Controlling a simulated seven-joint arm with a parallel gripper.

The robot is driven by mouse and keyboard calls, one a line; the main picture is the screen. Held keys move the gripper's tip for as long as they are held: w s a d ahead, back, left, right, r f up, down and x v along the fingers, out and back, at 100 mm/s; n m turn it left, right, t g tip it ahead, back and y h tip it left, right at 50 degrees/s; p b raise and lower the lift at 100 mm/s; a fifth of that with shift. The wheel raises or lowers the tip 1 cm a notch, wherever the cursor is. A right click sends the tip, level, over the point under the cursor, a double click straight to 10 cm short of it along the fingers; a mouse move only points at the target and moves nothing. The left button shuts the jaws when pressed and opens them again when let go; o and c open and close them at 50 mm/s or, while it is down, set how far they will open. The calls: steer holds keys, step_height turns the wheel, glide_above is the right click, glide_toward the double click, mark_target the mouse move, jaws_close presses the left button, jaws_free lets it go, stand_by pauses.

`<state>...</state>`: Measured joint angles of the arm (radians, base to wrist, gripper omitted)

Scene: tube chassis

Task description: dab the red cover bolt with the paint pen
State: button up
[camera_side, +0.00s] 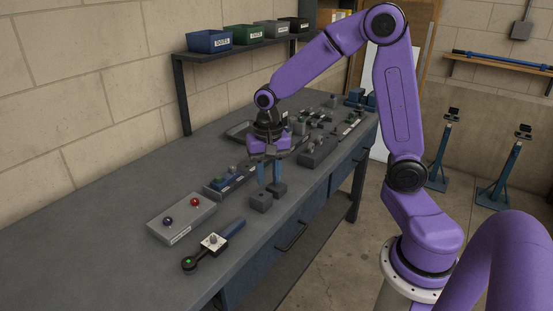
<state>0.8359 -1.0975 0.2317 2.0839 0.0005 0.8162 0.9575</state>
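A red round head (195,202), which may be the red cover bolt, stands on a grey labelled box (182,226) at the front left of the bench. A dark purple one (168,221) stands beside it. My gripper (270,158) points down over the middle of the bench, behind and to the right of that box. Two slim blue upright shapes show below it, above two dark grey blocks (261,202). I cannot tell whether these are pens or whether my gripper holds one. The paint pen is not clearly recognisable.
Trays and small parts (318,152) crowd the bench behind my gripper. Labelled bins (208,41) stand on a shelf at the back. The bench's left end is clear.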

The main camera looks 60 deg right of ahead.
steer(key=w+d+f+m, duration=0.1)
steer(key=w+d+m, duration=0.1)
steer(key=d+m, duration=0.1)
steer(key=w+d+f+m, duration=0.2)
steer(key=d+m, duration=0.1)
steer(key=d, duration=0.2)
steer(key=w+d+f+m, duration=0.1)
steer(key=w+d+m, duration=0.1)
steer(key=d+m, duration=0.2)
steer(key=shift+w+d+f, duration=0.3)
steer(key=shift+d, duration=0.2)
steer(key=shift+f, duration=3.45)
jaws_close()
